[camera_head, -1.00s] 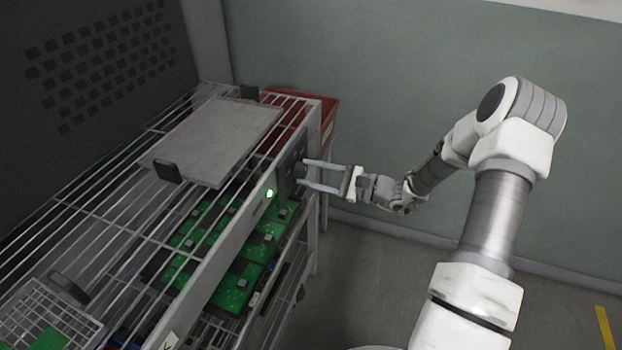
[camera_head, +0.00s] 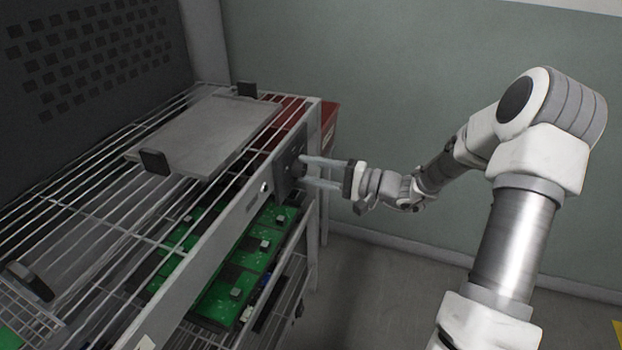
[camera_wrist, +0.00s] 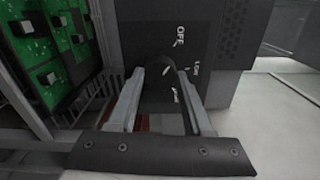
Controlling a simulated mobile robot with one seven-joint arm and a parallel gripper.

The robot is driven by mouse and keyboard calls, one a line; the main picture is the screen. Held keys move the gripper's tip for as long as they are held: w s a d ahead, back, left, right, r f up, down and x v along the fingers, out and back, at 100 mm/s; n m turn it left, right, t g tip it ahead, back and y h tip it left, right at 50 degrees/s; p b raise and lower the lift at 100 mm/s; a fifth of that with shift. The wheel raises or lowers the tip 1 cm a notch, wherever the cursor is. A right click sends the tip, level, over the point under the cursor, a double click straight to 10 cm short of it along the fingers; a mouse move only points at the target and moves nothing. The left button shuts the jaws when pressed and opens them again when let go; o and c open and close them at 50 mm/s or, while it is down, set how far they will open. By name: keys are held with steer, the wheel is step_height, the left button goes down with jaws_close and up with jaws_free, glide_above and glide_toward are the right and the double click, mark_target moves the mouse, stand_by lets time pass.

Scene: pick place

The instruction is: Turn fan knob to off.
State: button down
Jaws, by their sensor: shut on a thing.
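The dark fan knob (camera_wrist: 166,84) sits on a dark control panel (camera_head: 285,177) at the end of the shelf rail. In the wrist view, the panel has white labels: OFF at the top, LOW at the right and a blurred one below the knob. A small white mark shows at the knob's upper part; its exact pointing is hard to tell. My gripper (camera_head: 305,173) is shut on the knob, with one pale finger on each side. It also shows in the wrist view (camera_wrist: 161,76). A small indicator light (camera_head: 264,187) on the rail looks whitish, not green.
A wire shelf (camera_head: 110,222) carries a grey plate (camera_head: 205,135) with dark clips. Green circuit boards (camera_head: 225,290) lie on the level below. A red bin (camera_head: 328,122) stands behind the shelf's end. The floor to the right is open, up to a green wall.

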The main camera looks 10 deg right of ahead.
steer(key=shift+f+n+b, duration=0.1)
steer(key=shift+n+b, duration=0.35)
steer(key=shift+n, duration=0.15)
steer(key=shift+c, duration=1.6)
jaws_free()
steer(key=shift+s+d, duration=0.1)
steer(key=shift+d, duration=0.05)
steer(key=p+v, duration=0.3)
steer(key=v, duration=1.4)
steer(key=shift+s, duration=0.1)
